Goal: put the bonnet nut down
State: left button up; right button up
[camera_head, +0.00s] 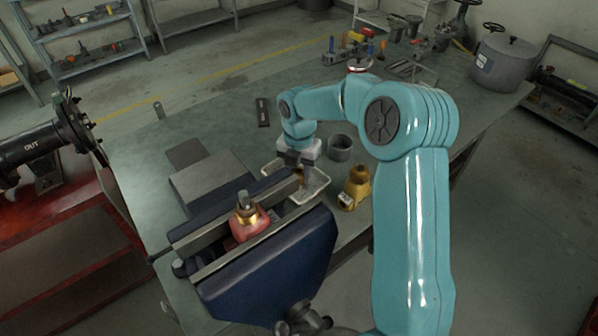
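My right arm reaches in from the right, and its gripper (302,174) points down over a shallow light tray (316,190) behind the vise. The fingertips are small and partly hidden, so I cannot tell whether they are open or shut. A small brownish-yellow patch shows by the fingertips; it may be the bonnet nut, but whether it is held or lying in the tray is unclear. A red valve body (250,230) sits in the blue vise (270,265), with a brass part (247,215) and a grey stem on top. My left gripper is not in view.
A yellow bottle-like object (354,187) and a grey round cup (340,148) stand right of the tray. Tools and a large grey pot (504,66) stand at the bench's far end. A black pipe flange (70,135) is at left. The bench's left middle is mostly clear.

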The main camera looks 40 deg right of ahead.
jog(key=shift+f, duration=0.3)
jog(key=shift+r, duration=0.1)
jog(key=shift+s, duration=0.1)
jog(key=shift+f, duration=0.2)
jog(key=o, duration=1.1)
jog(key=shift+r, duration=0.1)
